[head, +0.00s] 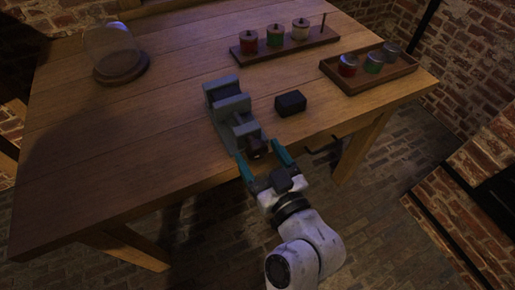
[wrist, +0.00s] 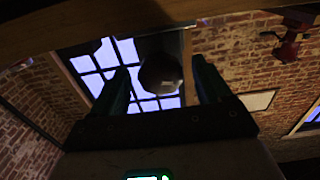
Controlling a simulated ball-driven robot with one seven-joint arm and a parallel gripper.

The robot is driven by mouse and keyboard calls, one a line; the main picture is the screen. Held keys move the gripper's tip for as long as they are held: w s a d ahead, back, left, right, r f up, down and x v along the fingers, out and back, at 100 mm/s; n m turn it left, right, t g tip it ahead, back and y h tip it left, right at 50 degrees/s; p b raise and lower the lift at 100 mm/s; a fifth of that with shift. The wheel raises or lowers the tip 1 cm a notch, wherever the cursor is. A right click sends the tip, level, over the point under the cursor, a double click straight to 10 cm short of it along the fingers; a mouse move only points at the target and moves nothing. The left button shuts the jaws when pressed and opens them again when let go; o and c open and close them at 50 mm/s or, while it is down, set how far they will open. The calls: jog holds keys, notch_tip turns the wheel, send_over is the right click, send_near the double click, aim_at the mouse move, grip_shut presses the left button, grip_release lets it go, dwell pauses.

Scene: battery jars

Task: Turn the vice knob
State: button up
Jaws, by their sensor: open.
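The grey vice (head: 228,101) stands near the front edge of the wooden table in the head view. Its dark round knob (head: 257,147) is at the vice's near end, by the table edge. My gripper (head: 257,150) is open, with one teal finger on each side of the knob. In the wrist view the knob (wrist: 161,75) shows as a dark round shape between the two fingers of my gripper (wrist: 160,68), with gaps visible at both sides. Whether either finger touches it cannot be told.
A small black block (head: 290,103) sits right of the vice. A wooden rack (head: 285,49) with jars and a peg and a tray (head: 369,83) with jars stand farther back. A glass dome (head: 112,52) is at the back left. The table's left part is clear.

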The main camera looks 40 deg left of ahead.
jog(key=shift+x, duration=0.85)
jog(key=c, duration=1)
jog(key=shift+m, duration=0.8)
jog(key=o, duration=1)
jog(key=shift+d, duration=0.1)
jog(key=v, duration=1)
jog(key=shift+s+d, duration=0.25)
